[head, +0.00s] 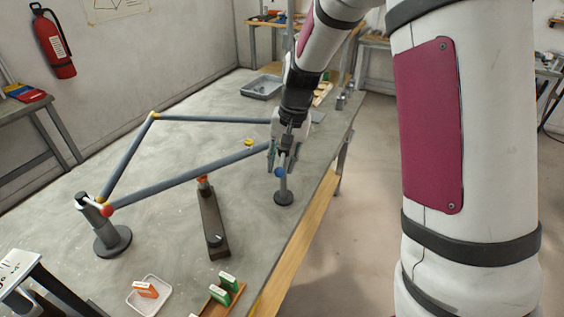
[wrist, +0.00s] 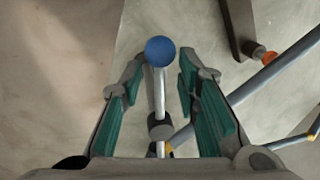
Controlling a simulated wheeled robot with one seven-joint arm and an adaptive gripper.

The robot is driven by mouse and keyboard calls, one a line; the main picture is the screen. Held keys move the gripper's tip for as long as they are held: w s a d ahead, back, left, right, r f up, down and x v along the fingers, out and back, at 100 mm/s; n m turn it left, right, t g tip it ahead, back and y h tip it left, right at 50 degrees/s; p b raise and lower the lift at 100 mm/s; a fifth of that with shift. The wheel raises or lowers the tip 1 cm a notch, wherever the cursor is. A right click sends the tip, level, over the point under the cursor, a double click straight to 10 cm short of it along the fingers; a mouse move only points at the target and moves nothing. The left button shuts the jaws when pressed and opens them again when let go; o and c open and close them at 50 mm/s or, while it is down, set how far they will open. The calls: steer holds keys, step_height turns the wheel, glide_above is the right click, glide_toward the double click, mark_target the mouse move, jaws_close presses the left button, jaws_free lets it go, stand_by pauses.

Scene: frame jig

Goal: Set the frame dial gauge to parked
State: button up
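A frame of grey tubes (head: 185,180) with coloured joints spans the bench. A blue ball (head: 280,172) shows just above a small round-based stand (head: 284,197) at the bench's right side. In the wrist view the blue ball (wrist: 160,51) sits at the end of a thin rod (wrist: 159,95) with a dark collar. My gripper (head: 279,165) points down there, its green-padded fingers apart on either side of the ball; I see no contact. A dark bar (head: 210,217) with an orange tip carries a black knob (head: 215,240) with a white mark. Which part is the dial gauge is unclear.
A round-based post (head: 112,240) holds the frame's near-left corner. A white tray (head: 149,296) and a wooden tray (head: 222,300) with small blocks lie at the front. A grey bin (head: 262,87) stands at the back. Bare bench lies inside the frame.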

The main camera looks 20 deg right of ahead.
steer(key=shift+f, duration=0.25)
jaws_close()
steer(key=shift+w+a+m, duration=0.1)
steer(key=shift+a+m, duration=0.15)
steer(key=shift+m, duration=0.05)
stand_by(0.6)
steer(key=w+a+m+t+h+p, duration=0.1)
steer(key=w+a+m, duration=0.3)
steer(key=m, duration=0.5)
steer(key=shift+w+a+p, duration=0.25)
steer(key=shift+w+p, duration=0.1)
steer(key=shift+w, duration=0.15)
stand_by(0.4)
